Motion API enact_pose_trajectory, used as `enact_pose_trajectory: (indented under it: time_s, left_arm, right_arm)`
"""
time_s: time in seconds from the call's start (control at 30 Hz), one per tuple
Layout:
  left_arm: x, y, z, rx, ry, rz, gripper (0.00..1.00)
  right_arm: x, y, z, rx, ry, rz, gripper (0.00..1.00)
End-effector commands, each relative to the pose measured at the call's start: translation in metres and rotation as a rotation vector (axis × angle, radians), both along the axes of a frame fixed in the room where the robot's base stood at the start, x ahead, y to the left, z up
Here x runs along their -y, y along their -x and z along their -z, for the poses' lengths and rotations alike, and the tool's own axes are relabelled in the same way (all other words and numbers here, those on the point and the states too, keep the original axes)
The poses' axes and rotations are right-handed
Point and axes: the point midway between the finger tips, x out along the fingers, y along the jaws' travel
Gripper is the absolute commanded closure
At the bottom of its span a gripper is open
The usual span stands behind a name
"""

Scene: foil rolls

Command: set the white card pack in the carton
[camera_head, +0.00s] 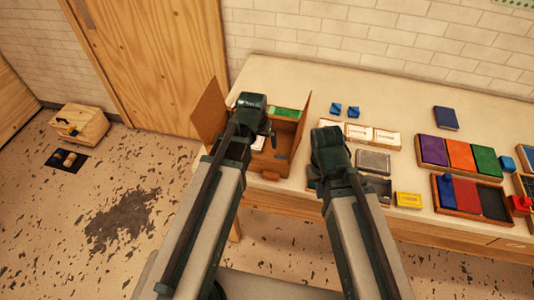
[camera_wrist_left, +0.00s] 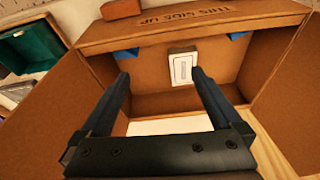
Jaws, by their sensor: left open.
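The open brown carton (camera_head: 283,160) stands at the table's left end with flaps spread; its wall also shows in the left wrist view (camera_wrist_left: 150,105). My left gripper (camera_wrist_left: 160,98) is open, its two fingers apart over the carton with nothing between them. A small white piece with a grey outline (camera_wrist_left: 183,67) shows by the inner wall beyond the fingertips; I cannot tell whether it is a pack or a label. Another white flat surface (camera_wrist_left: 170,125) lies below, partly hidden by the gripper. White shows in the carton in the head view (camera_head: 258,143). My right gripper (camera_head: 327,150) hangs over the table, fingers hidden.
White packs (camera_head: 386,137) lie in a tray right of the carton. A grey tin (camera_head: 373,161), a yellow box (camera_head: 408,200) and trays of coloured boxes (camera_head: 460,155) fill the right. Clear table lies behind.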

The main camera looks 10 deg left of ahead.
Motion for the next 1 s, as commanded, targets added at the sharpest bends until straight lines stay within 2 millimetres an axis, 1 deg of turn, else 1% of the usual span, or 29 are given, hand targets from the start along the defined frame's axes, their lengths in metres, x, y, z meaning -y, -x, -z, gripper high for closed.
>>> enact_pose_trajectory:
  time_s: [0.03,0.07,0.1,0.2,0.3,0.4,0.5,0.7,0.77,0.9,1.0]
  left_arm:
    - [0.023,0.026,0.003,-0.048,-0.015,0.044,0.01]
    - [0.034,0.040,0.004,-0.080,-0.026,0.066,0.01]
    - [0.047,0.057,0.006,-0.120,-0.042,0.092,0.01]
    - [0.071,0.097,0.008,-0.210,-0.085,0.149,0.01]
    - [0.085,0.127,0.008,-0.275,-0.123,0.188,0.01]
    - [0.092,0.144,0.008,-0.312,-0.149,0.208,0.01]
    - [0.093,0.149,0.008,-0.325,-0.157,0.213,0.01]
    - [0.093,0.148,0.008,-0.325,-0.157,0.212,0.01]
    - [0.093,0.148,0.011,-0.324,-0.157,0.212,0.01]
    - [0.093,0.148,0.025,-0.324,-0.156,0.211,0.01]
    - [0.093,0.148,0.022,-0.324,-0.156,0.211,0.01]
  right_arm:
    - [0.000,0.000,0.000,0.000,0.000,0.000,1.00]
    - [0.000,0.000,0.000,0.000,0.000,0.000,1.00]
    - [0.000,0.000,0.000,0.000,0.000,0.000,1.00]
    - [0.000,0.000,0.000,0.000,0.000,0.000,1.00]
    - [0.000,0.000,0.000,0.000,0.000,0.000,1.00]
    - [0.000,0.000,0.000,0.000,0.000,0.000,1.00]
    - [0.000,0.000,0.000,0.000,0.000,0.000,1.00]
    - [0.000,0.000,0.000,0.000,0.000,0.000,1.00]
    - [0.000,0.000,0.003,0.000,0.000,0.000,1.00]
    - [0.000,0.000,0.018,0.000,0.000,0.001,1.00]
    - [0.000,0.000,0.014,0.000,0.000,0.001,1.00]
